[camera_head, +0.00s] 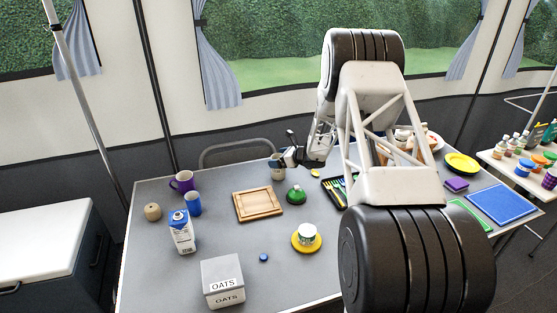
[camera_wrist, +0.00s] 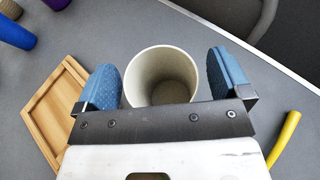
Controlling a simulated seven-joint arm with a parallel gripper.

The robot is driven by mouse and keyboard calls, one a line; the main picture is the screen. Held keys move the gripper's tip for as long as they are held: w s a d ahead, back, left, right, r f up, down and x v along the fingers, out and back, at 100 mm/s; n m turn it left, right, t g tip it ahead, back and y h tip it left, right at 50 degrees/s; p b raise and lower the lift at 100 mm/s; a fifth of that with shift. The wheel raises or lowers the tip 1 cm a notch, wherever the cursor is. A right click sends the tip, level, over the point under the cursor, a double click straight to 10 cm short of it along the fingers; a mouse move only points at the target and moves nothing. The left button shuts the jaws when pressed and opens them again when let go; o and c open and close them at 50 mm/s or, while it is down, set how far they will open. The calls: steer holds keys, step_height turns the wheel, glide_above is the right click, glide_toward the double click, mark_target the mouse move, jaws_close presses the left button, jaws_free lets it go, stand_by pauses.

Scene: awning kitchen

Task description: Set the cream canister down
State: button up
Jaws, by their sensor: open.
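The cream canister (camera_head: 277,172) stands upright at the back of the grey table, partly hidden behind my gripper in the head view. In the wrist view the open-topped canister (camera_wrist: 160,58) is seen from above, and its inside looks empty. My gripper (camera_head: 289,155) is at the canister. Its two blue finger pads (camera_wrist: 165,82) are open, one on each side of the canister, with a narrow gap showing at each side. The canister's base is hidden in the wrist view.
A purple mug (camera_head: 183,181) and blue cup (camera_head: 194,203) are farther left. A black cutlery tray (camera_head: 336,190) lies to the right. A chair (camera_head: 237,148) stands behind the table.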

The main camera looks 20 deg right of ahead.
steer(key=v, duration=1.2)
stand_by(0.5)
steer(key=s+a+r+n+g+h, duration=0.2)
steer(key=s+a+r+n+g, duration=0.5)
steer(key=s+a+r+n, duration=1.05)
steer(key=s+a+r+n+h, duration=0.1)
steer(key=s+r+n+h, duration=0.1)
steer(key=s, duration=1.1)
steer(key=s+a+r+n+h, duration=0.2)
steer(key=s+r+n+h, duration=0.1)
steer(key=s, duration=1)
steer(key=s+a+r+n+h, duration=0.1)
steer(key=s+r+n, duration=0.3)
steer(key=s, duration=0.9)
steer(key=shift+a+r+h, duration=0.25)
steer(key=shift+r+h, duration=0.05)
steer(key=shift+h, duration=0.6)
